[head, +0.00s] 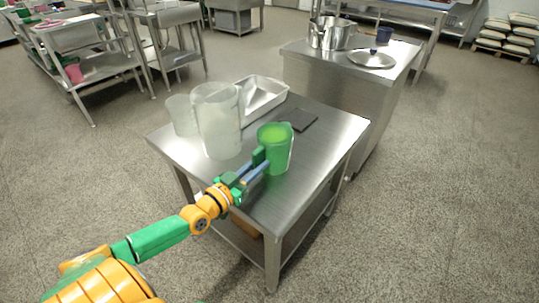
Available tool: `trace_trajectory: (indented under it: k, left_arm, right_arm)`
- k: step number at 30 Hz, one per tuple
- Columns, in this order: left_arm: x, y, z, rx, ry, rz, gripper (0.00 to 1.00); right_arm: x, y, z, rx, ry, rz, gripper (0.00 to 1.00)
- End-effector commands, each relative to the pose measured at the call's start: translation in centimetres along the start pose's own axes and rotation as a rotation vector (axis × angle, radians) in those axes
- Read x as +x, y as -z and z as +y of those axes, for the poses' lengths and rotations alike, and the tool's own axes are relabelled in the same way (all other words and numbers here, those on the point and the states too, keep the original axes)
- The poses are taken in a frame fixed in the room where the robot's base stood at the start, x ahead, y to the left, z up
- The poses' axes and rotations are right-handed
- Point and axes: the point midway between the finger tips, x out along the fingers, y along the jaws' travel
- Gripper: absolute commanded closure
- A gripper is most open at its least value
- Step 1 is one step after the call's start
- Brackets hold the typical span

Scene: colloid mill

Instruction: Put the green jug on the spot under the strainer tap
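The green jug (277,152) stands upright on the steel table (325,150), near its front middle. A small green projection shows at its rim on the far right side. My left gripper (262,163) reaches in from the lower left, its two fingers at the jug's near left side. The fingers look a little apart, but I cannot tell whether they hold the jug's handle, which is hidden. My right gripper is out of view. I cannot make out a strainer tap or a marked spot under it.
Two clear jugs (218,122) and a white tray (262,97) stand at the table's back left. A flat dark pad (303,119) lies behind the green jug. A steel cabinet (335,97) behind carries a pot (332,34) and a lid (371,60). The table's right side is clear.

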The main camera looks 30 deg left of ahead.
Motion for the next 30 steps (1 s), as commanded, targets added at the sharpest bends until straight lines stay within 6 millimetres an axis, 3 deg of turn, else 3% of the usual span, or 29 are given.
trace_trajectory:
  k: [30]
  left_arm:
    - [-0.02, -0.01, 0.01, 0.0, 0.0, 0.0, 1.0]
  right_arm:
    - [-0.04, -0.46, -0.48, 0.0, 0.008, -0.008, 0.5]
